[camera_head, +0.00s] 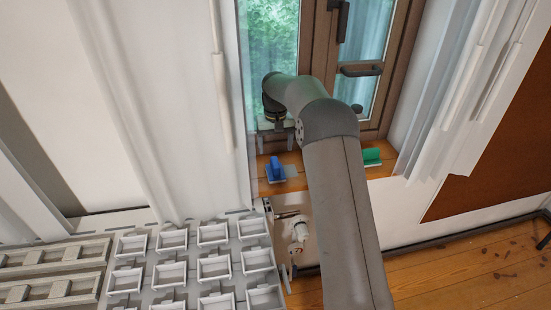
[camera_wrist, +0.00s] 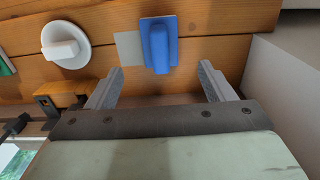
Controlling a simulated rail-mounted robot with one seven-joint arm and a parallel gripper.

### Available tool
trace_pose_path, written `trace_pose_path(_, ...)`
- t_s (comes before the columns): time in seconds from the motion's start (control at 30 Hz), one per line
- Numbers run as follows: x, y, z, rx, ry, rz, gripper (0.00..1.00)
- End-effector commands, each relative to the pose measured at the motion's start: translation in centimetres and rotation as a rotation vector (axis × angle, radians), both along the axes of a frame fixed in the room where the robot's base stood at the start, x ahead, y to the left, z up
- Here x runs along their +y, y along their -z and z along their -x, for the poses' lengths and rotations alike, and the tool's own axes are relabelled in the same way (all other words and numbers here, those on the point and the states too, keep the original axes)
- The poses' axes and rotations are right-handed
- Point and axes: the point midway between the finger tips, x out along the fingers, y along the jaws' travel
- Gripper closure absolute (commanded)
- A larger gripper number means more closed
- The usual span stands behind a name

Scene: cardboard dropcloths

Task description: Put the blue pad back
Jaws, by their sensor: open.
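The blue pad (camera_head: 275,168) with its raised blue handle lies on the wooden sill below the window. In the wrist view the blue pad (camera_wrist: 158,45) lies flat beside a pale grey square patch (camera_wrist: 129,48), its edge next to or over the patch; I cannot tell which. My gripper (camera_head: 275,143) is above the sill, on the window side of the pad. In the wrist view my gripper (camera_wrist: 160,73) is open and empty, with its two fingers apart and the blue handle lying ahead of the gap between them.
A green pad (camera_head: 371,156) lies farther right on the sill. A white round knob (camera_wrist: 66,45) is beside the grey patch in the wrist view. The window frame (camera_head: 318,45) stands close behind. White trays (camera_head: 213,267) fill the lower left.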

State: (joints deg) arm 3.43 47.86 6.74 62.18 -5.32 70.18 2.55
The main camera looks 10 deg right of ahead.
Motion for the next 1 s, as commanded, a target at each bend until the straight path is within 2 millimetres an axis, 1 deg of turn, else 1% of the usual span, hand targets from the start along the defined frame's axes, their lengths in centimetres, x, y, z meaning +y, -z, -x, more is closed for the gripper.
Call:
trace_pose_path(0.03,0.0,-0.9,-0.1,-0.003,0.0,0.0,0.24)
trace_pose_path(0.1,0.0,-1.6,-0.1,-0.002,0.0,0.0,0.24)
trace_pose_path(0.2,0.0,-2.3,0.0,0.0,0.0,0.0,0.24)
trace_pose_path(0.33,0.0,-2.6,0.0,0.0,0.0,0.0,0.24)
trace_pose_path(0.87,0.0,-2.6,0.0,0.0,0.0,0.0,0.24)
trace_pose_path(0.97,0.1,-3.4,0.8,-0.001,-0.003,0.003,0.24)
trace_pose_path(1.0,0.1,-3.9,1.6,-0.001,-0.005,0.005,0.24)
